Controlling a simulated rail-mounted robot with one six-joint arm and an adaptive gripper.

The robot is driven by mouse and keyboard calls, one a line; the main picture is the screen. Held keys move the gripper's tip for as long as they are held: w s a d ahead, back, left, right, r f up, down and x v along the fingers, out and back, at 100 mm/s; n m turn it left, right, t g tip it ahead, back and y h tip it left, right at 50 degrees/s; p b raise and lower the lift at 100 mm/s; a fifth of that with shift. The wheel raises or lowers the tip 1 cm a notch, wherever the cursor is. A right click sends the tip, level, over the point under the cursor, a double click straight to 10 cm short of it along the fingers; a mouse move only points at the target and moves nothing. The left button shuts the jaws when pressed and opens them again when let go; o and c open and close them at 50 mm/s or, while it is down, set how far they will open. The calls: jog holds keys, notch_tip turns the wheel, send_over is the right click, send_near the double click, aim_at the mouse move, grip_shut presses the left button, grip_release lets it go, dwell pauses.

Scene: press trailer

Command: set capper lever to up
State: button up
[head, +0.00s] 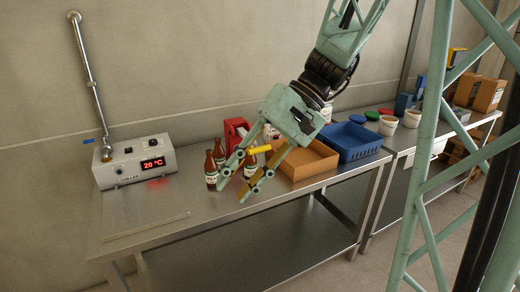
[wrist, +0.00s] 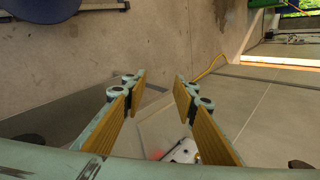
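The red capper (head: 235,132) stands on the steel bench behind the brown bottles, partly hidden by my gripper. A short yellow bar (head: 258,149), which looks like its lever grip, shows between my fingers in the head view, roughly level. I cannot tell whether it lies between the fingers in depth or behind them. My gripper (head: 236,188) is open, pointing down and left over the bench front. In the wrist view my open gripper (wrist: 160,80) has nothing visible between its fingertips, and I cannot make out the lever there.
Brown bottles (head: 211,168) stand close to my fingers. A chiller box (head: 135,163) with a pipe is at the left. An orange-brown tray (head: 309,163) and a blue crate (head: 350,142) are at the right. The bench's front left (head: 150,222) is mostly free.

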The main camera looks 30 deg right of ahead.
jog(key=w+d+f+m+t+y, duration=0.1)
jog(key=w+d+y, duration=0.1)
jog(key=w+d, duration=0.4)
jog(key=m+t+y+p, duration=0.1)
jog(key=m+t+p, duration=0.4)
jog(key=t, duration=0.5)
send_near(265, 150)
jog(key=shift+s+d+r+m+b, duration=0.1)
jog(key=shift+s+d+m+b, duration=0.4)
jog(key=shift+s+d+b, duration=0.15)
jog(key=shift+w, duration=0.1)
jog(key=shift+b+x, duration=0.5)
jog(key=shift+x, duration=6.3)
jog(key=shift+r, duration=0.1)
grip_shut()
